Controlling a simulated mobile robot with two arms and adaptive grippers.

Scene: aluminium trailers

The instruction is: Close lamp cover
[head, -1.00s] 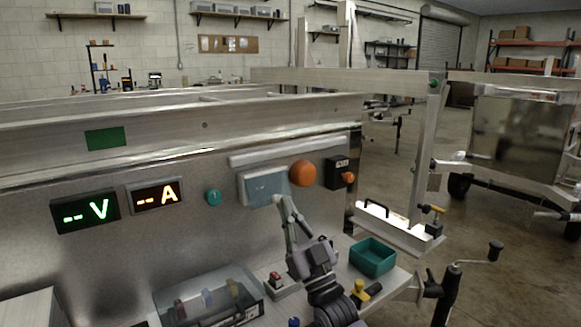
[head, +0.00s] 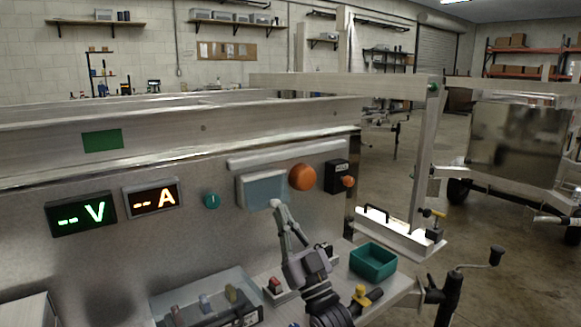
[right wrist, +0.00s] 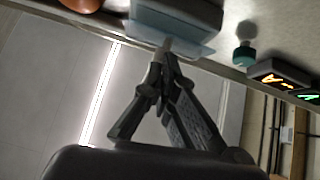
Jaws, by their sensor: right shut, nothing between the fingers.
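A grey box with a pale blue translucent cover (head: 264,189), which I take to be the lamp cover, is on the metal panel, left of the orange dome (head: 302,177). My right gripper (head: 276,204) is shut and empty, its fingertips at the cover's lower edge. In the right wrist view the translucent cover (right wrist: 150,30) sticks out past the box, and the gripper tips (right wrist: 167,46) overlap its edge. I cannot tell whether they touch or how far the cover stands open. My left gripper is not in view.
A teal button (head: 211,201) and two lit displays are left of the box. A black switch box (head: 337,176) is right of the dome. On the ledge below are a clear-lidded case (head: 207,298), a red switch (head: 274,285) and a green bin (head: 373,261).

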